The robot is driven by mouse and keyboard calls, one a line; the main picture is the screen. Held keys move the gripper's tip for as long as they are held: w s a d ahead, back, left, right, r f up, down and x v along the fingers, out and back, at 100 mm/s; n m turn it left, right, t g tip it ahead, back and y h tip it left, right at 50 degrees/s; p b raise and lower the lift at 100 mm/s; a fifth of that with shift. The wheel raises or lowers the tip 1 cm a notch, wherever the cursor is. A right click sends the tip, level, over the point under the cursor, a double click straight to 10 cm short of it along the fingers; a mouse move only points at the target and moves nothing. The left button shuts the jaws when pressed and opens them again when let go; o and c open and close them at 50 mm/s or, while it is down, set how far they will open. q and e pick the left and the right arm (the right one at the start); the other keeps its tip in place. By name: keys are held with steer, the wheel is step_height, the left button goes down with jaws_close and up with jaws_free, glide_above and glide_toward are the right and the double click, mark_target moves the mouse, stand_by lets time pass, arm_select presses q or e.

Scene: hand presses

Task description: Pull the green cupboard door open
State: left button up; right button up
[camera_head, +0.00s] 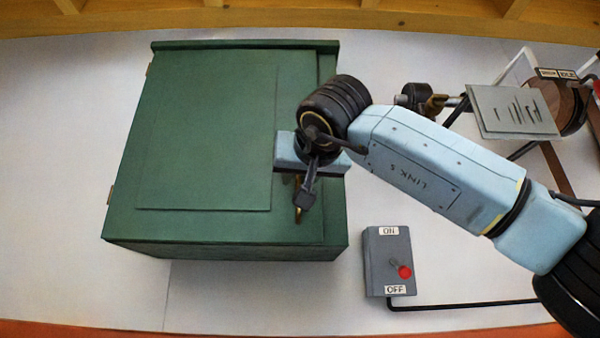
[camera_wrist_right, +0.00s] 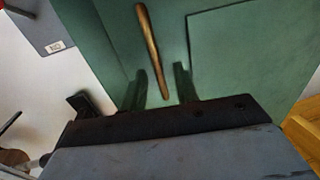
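The green cupboard (camera_head: 205,62) stands against the white wall, and its green door (camera_head: 200,140) looks shut. Brass hinges (camera_head: 110,195) show at its left edge. The brass bar handle (camera_head: 298,213) is near the door's right edge, mostly hidden by my right gripper (camera_head: 298,183). In the right wrist view the handle (camera_wrist_right: 151,50) runs down between the two dark fingers of my right gripper (camera_wrist_right: 160,84). The fingers are apart, with a visible gap on each side of the handle. My left gripper is not in view.
A grey switch box (camera_head: 388,250) with a red-tipped lever and ON/OFF labels is right of the cupboard. A grey plate (camera_head: 512,110) and other apparatus stand at the upper right. A wooden beam (camera_head: 250,18) runs along the top. White space lies left of the cupboard.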

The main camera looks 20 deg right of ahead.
jaws_close()
steer(key=shift+s+a, duration=0.1)
stand_by(0.3)
